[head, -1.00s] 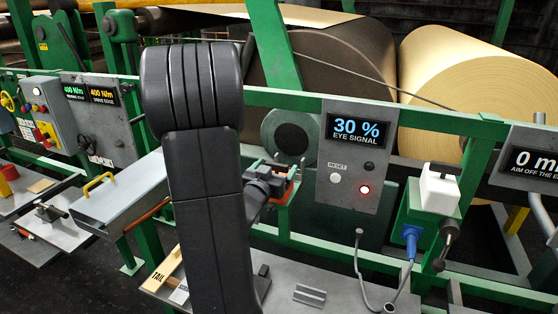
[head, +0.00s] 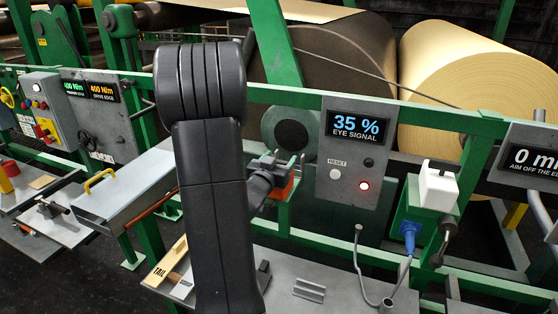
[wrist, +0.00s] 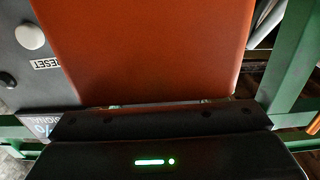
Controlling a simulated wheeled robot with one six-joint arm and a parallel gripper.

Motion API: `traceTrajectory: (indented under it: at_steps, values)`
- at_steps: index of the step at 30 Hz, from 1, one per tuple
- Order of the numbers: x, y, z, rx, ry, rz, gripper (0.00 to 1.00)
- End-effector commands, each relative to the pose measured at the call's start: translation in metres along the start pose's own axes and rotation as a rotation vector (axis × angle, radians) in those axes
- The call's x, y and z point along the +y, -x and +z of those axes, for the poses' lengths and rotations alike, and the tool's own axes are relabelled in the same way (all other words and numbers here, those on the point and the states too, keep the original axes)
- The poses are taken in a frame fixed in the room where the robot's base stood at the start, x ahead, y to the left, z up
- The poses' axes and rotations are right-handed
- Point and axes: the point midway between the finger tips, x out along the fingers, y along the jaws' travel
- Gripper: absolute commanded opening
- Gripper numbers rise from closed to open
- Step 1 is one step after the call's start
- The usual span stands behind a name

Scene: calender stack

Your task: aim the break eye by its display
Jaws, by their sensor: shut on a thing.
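The break eye is an orange-red box (head: 284,187) on a green bracket, left of the grey signal panel. In the wrist view the orange box (wrist: 155,45) fills the upper middle, close in front of my gripper. My gripper (head: 287,164) is shut on the box, partly hidden behind my own dark arm. The fingertips are not clear in the wrist view. The eye signal display (head: 357,127) reads 35 %.
A second display (head: 534,161) at right reads 0, with "AIM OFF THE E…" cut off by the frame edge. A white-topped box (head: 438,187) with a blue plug (head: 409,232) stands right of the panel. A green rail (head: 430,115) crosses above; a grey shelf (head: 330,280) lies below.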

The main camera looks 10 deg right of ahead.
Motion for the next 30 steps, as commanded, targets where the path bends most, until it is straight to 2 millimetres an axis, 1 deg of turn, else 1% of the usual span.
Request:
traceTrajectory:
  at_steps: [10, 21, 22, 24, 25, 30]
  values:
    - [0.002, -0.0002, -0.0009, 0.001, -0.002, 0.143, 0.41]
    - [0.0026, 0.0, -0.0007, 0.001, -0.002, 0.159, 0.41]
    - [0.0026, 0.0, -0.0007, 0.001, -0.002, 0.159, 0.69]
    - [0.0026, 0.0, -0.0007, 0.001, -0.002, 0.159, 0.83]
    - [0.0026, 0.0, -0.0006, 0.001, -0.001, 0.159, 0.85]
    - [0.0027, 0.0001, -0.0003, 0.0, -0.001, 0.159, 0.85]
